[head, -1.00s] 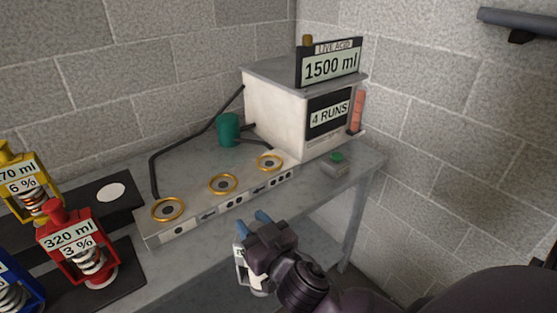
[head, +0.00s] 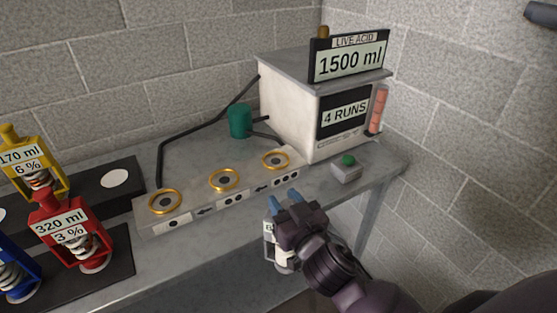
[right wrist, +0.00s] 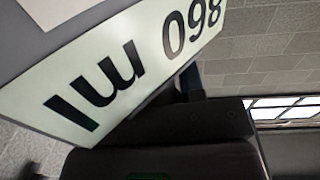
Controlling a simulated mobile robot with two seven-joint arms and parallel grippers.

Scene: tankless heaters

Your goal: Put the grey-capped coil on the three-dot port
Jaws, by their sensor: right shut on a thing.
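My right gripper (head: 285,199) is shut on a grey-white framed coil (head: 282,254), which hangs partly hidden behind and below it, in front of the bench's front edge. Its cap is hidden by the gripper. In the right wrist view its label (right wrist: 130,70) shows upside down and seems to read 860 ml. The three-dot port (head: 275,160) is the rightmost gold ring on the pale strip, nearest the white box. It is empty, and the gripper is apart from it, below it in the picture. My left gripper is out of view.
The two-dot port (head: 224,180) and one-dot port (head: 165,201) are empty. A green-button box (head: 346,170) sits right of the ports. The white machine (head: 290,105) stands behind, with a green cup (head: 239,120) beside it. Red (head: 72,238), yellow and blue coils stand at left.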

